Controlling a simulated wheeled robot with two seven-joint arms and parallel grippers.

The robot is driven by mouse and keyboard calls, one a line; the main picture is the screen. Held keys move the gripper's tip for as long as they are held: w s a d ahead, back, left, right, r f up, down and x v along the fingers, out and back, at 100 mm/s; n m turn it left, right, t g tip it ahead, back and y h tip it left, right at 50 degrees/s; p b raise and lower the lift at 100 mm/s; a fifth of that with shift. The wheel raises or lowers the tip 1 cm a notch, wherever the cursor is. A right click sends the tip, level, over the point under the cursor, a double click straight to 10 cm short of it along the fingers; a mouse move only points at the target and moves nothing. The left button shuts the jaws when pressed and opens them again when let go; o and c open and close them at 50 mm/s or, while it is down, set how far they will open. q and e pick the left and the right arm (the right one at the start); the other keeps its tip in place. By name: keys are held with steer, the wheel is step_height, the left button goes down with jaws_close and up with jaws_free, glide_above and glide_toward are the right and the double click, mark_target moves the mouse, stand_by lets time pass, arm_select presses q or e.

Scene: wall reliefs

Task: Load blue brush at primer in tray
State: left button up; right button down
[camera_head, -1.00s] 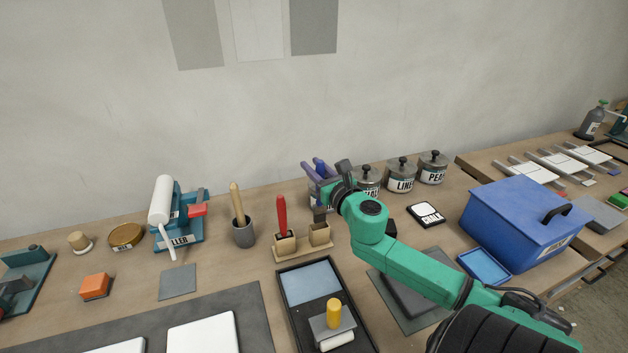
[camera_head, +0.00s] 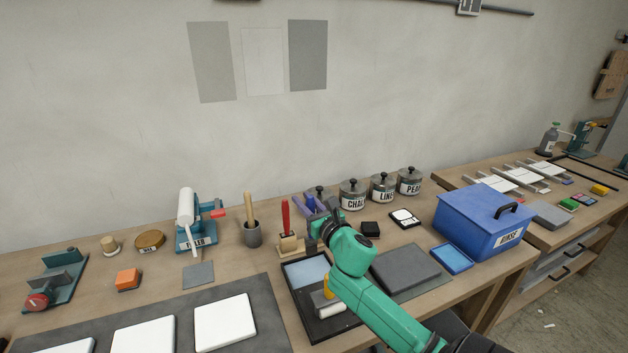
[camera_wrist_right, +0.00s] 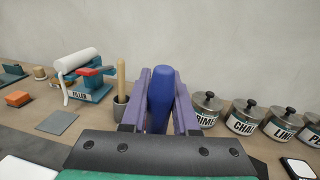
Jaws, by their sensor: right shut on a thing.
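My right gripper (camera_head: 314,204), with purple fingers, is shut on the blue brush (camera_wrist_right: 161,98). In the right wrist view its blue handle stands upright between the fingers; its bristles are hidden there. In the head view the gripper is above the wooden brush stand (camera_head: 290,246), near the back of the black tray (camera_head: 291,284). The pale blue primer (camera_head: 306,272) fills the tray's back part and is partly hidden by my arm. My left gripper is not in view.
A red brush (camera_head: 286,217) stands in the wooden stand. A yellow-handled tool (camera_head: 328,286) lies in the tray, partly covered by my arm. Labelled pots (camera_head: 353,195) stand behind on the right. A blue rinse box (camera_head: 484,222) is farther right, and white panels (camera_head: 224,321) lie front left.

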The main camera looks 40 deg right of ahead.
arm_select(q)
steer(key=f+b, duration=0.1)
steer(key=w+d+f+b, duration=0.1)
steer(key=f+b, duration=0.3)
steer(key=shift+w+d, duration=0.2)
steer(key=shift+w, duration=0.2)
arm_select(e)
step_height(320, 180, down, 8)
steer(key=w, duration=0.1)
steer(key=shift+w+d, duration=0.25)
steer(key=shift+d, duration=0.1)
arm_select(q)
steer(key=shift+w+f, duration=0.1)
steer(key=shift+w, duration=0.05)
arm_select(e)
steer(key=shift+s+a+r, duration=0.1)
steer(key=shift+r, duration=0.05)
arm_select(q)
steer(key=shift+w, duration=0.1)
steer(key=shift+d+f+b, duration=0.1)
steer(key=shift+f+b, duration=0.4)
steer(key=shift+b, duration=0.25)
arm_select(e)
steer(key=shift+f, duration=0.7)
